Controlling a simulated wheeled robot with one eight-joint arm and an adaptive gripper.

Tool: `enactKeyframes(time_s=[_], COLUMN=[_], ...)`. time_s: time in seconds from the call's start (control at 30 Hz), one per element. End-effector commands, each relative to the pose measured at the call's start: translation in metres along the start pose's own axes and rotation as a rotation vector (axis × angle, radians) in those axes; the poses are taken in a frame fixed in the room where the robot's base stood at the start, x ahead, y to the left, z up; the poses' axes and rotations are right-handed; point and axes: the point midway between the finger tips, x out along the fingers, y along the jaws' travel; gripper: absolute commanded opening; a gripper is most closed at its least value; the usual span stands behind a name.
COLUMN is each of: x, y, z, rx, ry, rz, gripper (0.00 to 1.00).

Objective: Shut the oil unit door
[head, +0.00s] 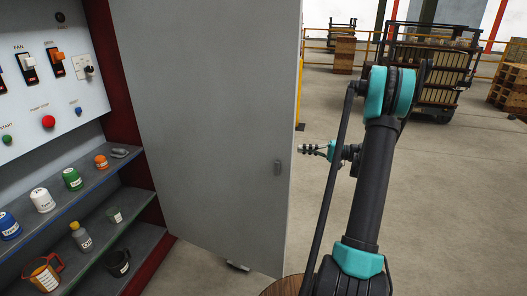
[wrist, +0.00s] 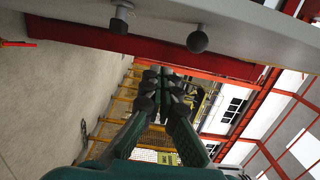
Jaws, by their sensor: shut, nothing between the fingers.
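The oil unit door (head: 215,120) is a tall plain grey panel. It stands open in the head view, swung out from the red-framed cabinet on the left. My gripper (head: 302,149) is just to the right of that edge in the picture, at about handle height, pointing left. A gap shows between fingertips and edge; their depth relative to the door is hard to tell. In the wrist view, my gripper's dark fingers (wrist: 165,90) are together and hold nothing.
The cabinet shelves (head: 100,215) hold several cups, jars and bottles. A control panel (head: 50,60) with switches is above. The wrist view shows a round dark knob (wrist: 198,41) on a grey surface and a red beam (wrist: 140,45). Open floor (head: 450,200) lies to the right.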

Motion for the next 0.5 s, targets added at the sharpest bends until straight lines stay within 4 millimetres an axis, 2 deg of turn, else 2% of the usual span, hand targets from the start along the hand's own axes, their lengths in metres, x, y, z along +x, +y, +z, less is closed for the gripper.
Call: enactKeyframes(time_s=[0.17, 0.27, 0.5], x=[0.007, 0.021, 0.068], y=[0.000, 0.000, -0.001], z=[-0.001, 0.000, 0.000], rx=[-0.002, -0.001, -0.001], ry=[-0.002, -0.003, -0.004], rz=[-0.007, -0.006, -0.006], gripper=[0.00, 0.00, 0.00])
